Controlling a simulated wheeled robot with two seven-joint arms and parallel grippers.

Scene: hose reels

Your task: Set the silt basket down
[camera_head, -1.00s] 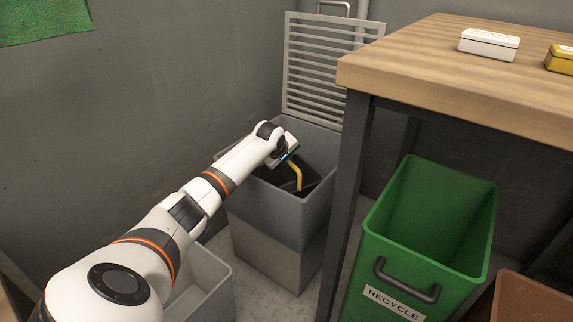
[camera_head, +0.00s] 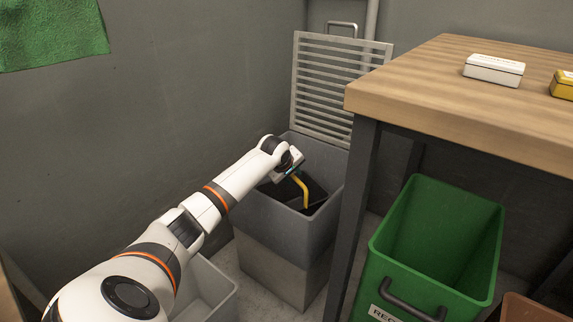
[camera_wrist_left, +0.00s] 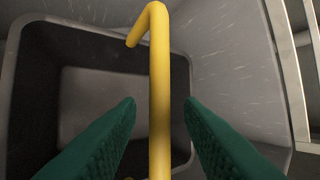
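The silt basket (camera_head: 315,195) is dark, with a bent yellow handle (camera_head: 303,190), and sits inside an open grey box (camera_head: 285,228). The left wrist view shows the basket's dark rim and wall (camera_wrist_left: 40,90) within the grey walls. My left gripper (camera_head: 292,170) is at the box's mouth, by the handle's upper end. In the wrist view its two green fingers (camera_wrist_left: 160,105) stand apart, with the yellow handle (camera_wrist_left: 159,70) running between them and a gap showing on each side. The basket's underside is hidden. My right gripper is not in view.
A slatted grate (camera_head: 330,85) stands upright behind the box. A wooden-topped table (camera_head: 450,85) with a dark leg stands close on the right. A green recycle bin (camera_head: 440,240) is below it. A pale open bin (camera_head: 215,285) sits in front, under my left arm.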

